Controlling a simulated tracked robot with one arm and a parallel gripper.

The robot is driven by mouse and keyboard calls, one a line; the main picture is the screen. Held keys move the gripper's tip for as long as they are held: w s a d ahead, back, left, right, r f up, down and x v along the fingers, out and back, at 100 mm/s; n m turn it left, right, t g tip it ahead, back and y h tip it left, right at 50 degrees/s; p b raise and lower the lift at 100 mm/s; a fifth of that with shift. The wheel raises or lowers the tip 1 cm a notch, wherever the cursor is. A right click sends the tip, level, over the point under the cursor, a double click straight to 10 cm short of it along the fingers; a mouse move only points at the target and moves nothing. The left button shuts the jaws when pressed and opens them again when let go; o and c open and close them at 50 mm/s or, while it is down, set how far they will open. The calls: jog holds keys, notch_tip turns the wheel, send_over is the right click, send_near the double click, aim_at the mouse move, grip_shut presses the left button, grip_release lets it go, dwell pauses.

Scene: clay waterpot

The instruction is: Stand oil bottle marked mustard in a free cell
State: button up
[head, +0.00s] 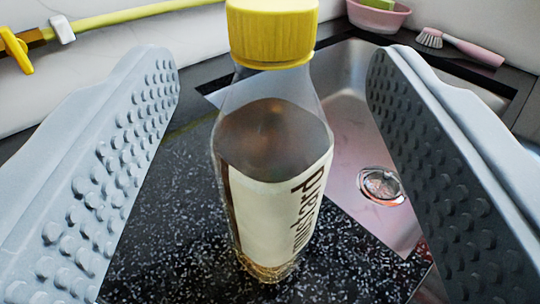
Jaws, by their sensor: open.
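The oil bottle marked mustard (275,200) stands upright on the dark speckled counter. It has a yellow cap (272,32), clear shoulders, brown contents and a cream label with its lettering running sideways up the right side. My gripper (274,85) is open, with one studded grey finger on each side of the bottle. Clear gaps show between both fingers and the bottle in the picture. No cells are in view.
A steel sink (345,115) with a round drain (381,186) lies behind and right of the bottle. A pink basin (379,14) and a pink-handled brush (460,44) are at the back right. A yellow hose (130,17) runs along the back left.

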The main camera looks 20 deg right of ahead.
aim_at(267, 49)
jog(key=shift+w+d, duration=0.2)
jog(key=shift+w, duration=0.2)
jog(key=shift+w, duration=0.2)
jog(key=shift+p+x, duration=0.3)
jog(key=shift+x, duration=0.95)
jog(key=p+x, duration=0.2)
jog(key=p, duration=0.1)
jog(key=shift+r, duration=0.2)
jog(key=shift+w, duration=0.1)
jog(key=shift+w+d+f+p, duration=0.1)
jog(key=shift+f+p, duration=0.05)
jog(key=shift+p, duration=0.2)
grip_shut()
